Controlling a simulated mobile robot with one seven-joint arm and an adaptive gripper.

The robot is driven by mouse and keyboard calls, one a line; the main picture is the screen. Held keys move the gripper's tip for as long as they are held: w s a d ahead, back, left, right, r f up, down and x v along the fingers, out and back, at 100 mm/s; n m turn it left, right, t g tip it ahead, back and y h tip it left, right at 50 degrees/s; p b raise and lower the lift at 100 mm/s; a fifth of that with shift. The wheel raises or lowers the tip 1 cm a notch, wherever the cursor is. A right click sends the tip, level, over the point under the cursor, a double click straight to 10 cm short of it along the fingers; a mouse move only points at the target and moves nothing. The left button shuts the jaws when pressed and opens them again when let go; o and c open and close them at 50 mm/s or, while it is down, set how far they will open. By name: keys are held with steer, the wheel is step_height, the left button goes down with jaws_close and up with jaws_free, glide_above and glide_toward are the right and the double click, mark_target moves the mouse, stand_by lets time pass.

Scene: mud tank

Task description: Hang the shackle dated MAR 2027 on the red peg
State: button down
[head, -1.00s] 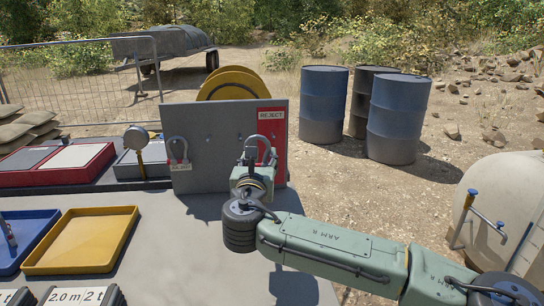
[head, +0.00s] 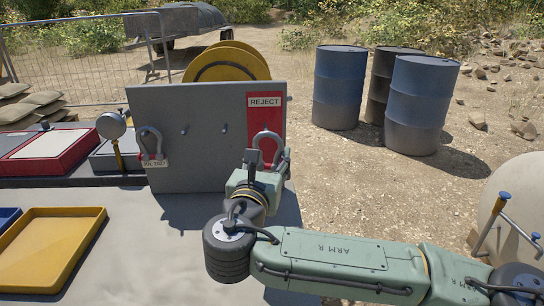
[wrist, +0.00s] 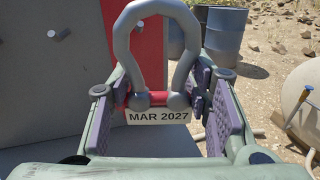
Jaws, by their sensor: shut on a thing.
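The shackle tagged MAR 2027 (wrist: 158,40) is grey with a red pin, and its white tag (wrist: 158,118) reads clearly in the wrist view. My gripper (wrist: 157,100) is shut on it near the pin, with the bow pointing up. In the head view the shackle (head: 268,134) and my gripper (head: 264,170) are in front of the red REJECT panel (head: 265,112) at the grey board's right side. Whether the shackle touches the board cannot be told.
The grey board (head: 205,150) has bare grey pegs (head: 184,132) in its middle. Another tagged shackle (head: 150,141) hangs at its left. A gauge (head: 112,127) stands left of the board. A yellow tray (head: 50,250) lies at the front left. Drums (head: 420,105) stand behind.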

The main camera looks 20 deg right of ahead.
steer(key=shift+w, duration=0.15)
glide_toward(269, 141)
steer(key=shift+w+d+r+p, duration=0.1)
steer(key=shift+w+d+r, duration=0.15)
steer(key=shift+w+d, duration=0.4)
steer(key=shift+w+d+r+p, duration=0.2)
steer(key=shift+w+d, duration=0.1)
steer(key=shift+w, duration=0.6)
steer(key=shift+w+d+r+p, duration=0.1)
steer(key=shift+w+d+r, duration=0.15)
steer(key=shift+w+d, duration=0.4)
steer(key=shift+w+f+b, duration=0.5)
steer(key=shift+w+b, duration=0.15)
steer(key=shift+b, duration=0.15)
steer(key=c, duration=1.3)
jaws_free()
steer(key=shift+f, duration=0.1)
steer(key=o, duration=0.4)
steer(key=shift+w+f, duration=0.15)
steer(key=shift+w, duration=0.05)
steer(key=shift+o, duration=0.8)
steer(key=shift+s, duration=0.15)
